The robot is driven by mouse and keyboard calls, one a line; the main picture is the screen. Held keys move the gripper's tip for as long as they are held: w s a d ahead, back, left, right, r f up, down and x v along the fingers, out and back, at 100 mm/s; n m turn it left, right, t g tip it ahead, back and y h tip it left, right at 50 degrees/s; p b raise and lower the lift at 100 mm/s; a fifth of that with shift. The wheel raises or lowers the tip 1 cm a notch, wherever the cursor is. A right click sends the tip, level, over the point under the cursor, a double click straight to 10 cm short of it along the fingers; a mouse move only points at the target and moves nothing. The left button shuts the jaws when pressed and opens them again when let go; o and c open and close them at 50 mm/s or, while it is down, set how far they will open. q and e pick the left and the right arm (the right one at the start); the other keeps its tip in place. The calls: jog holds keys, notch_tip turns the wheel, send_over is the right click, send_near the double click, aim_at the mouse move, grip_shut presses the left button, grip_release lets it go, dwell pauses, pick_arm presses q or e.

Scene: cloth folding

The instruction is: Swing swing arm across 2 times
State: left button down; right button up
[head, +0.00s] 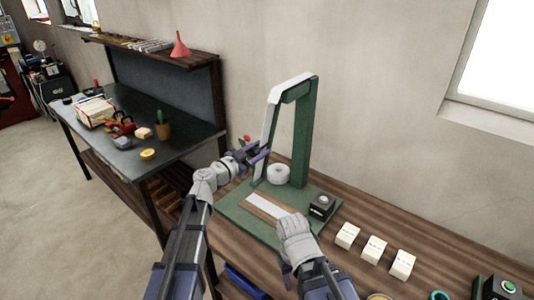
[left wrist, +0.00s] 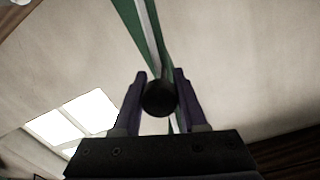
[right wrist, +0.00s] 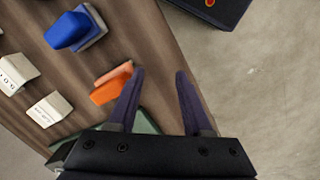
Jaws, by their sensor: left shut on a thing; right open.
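A green stand with an upright post (head: 306,135) rises from a green base (head: 237,207) on the wooden bench. From its top hangs a swing arm (head: 271,108), green with a pale face, slanting down to the left. My left gripper (head: 262,155) is at the arm's lower end. In the left wrist view its fingers (left wrist: 160,80) are shut on a round black knob (left wrist: 160,99), with the green arm running up behind it. My right gripper (right wrist: 160,75) is open and empty, pointing down by the bench edge. Its fingers are hidden in the head view.
A white roll (head: 278,174), a board with a pale strip (head: 268,207) and a black box (head: 321,206) are on the base. White blocks (head: 375,249) stand to the right. A dark workbench (head: 180,142) is at left. Orange (right wrist: 110,88) and blue (right wrist: 68,31) items lie near my right gripper.

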pick_arm(q)
jog(key=shift+w+a+r+m, duration=0.25)
jog(key=shift+w+a+m, duration=0.35)
jog(key=shift+a, duration=0.15)
jog(key=shift+c, duration=2.4)
grip_release()
jog(key=v, duration=0.8)
jog(key=shift+f, duration=0.1)
